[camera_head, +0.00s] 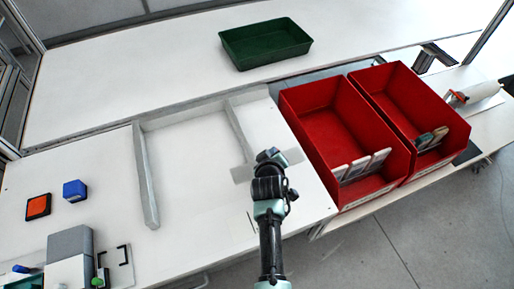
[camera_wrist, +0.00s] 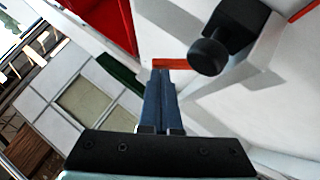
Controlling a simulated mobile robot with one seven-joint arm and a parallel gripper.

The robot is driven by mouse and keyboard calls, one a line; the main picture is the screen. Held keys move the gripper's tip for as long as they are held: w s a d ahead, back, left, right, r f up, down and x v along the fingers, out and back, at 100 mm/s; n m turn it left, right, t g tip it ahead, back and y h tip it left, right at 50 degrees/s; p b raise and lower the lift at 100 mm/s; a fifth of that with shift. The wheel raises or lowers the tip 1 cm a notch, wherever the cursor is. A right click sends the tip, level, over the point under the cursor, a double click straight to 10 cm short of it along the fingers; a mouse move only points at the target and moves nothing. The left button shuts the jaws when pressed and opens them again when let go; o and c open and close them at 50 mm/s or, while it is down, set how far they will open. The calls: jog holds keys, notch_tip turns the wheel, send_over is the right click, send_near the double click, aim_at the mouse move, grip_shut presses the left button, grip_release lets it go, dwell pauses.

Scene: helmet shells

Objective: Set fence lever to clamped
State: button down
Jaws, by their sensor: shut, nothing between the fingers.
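In the wrist view, a black round knob (camera_wrist: 208,56) on a black arm stands on a pale block at the upper right; I take it to be the fence lever. Which setting it is in I cannot tell. My gripper (camera_wrist: 160,74) is shut and empty, its dark blue fingers just left of and below the knob, apart from it in the picture. An orange-red strip (camera_wrist: 172,64) shows right by the fingertips; contact is unclear. In the head view my gripper (camera_head: 270,155) is over the right end of the pale fence (camera_head: 240,130), and the lever is hidden there.
Two red bins (camera_head: 330,100) (camera_head: 405,95) stand close to the right of my gripper. A green tray (camera_head: 265,42) lies at the back. A blue block (camera_head: 75,190), an orange pad (camera_head: 38,206) and grey boxes (camera_head: 70,243) are at the left. The table inside the fence is clear.

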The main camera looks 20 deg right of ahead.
jog(key=shift+d+f+m+y, duration=0.3)
jog(key=shift+d+m+y, duration=0.2)
jog(key=shift+d+y, duration=0.15)
jog(key=shift+d+f+m+g+y+b, duration=0.3)
jog(key=shift+d+f+m+y+b, duration=0.2)
jog(key=shift+f+y+b, duration=0.35)
jog(key=shift+a+r+p, duration=0.2)
jog(key=shift+r+p, duration=0.15)
jog(key=shift+a, duration=0.1)
jog(key=shift+a+f, duration=0.3)
jog(key=shift+a, duration=0.35)
jog(key=w+r+p+v, duration=0.2)
jog(key=p+v, duration=0.1)
jog(key=v, duration=1)
jog(key=shift+f, duration=0.1)
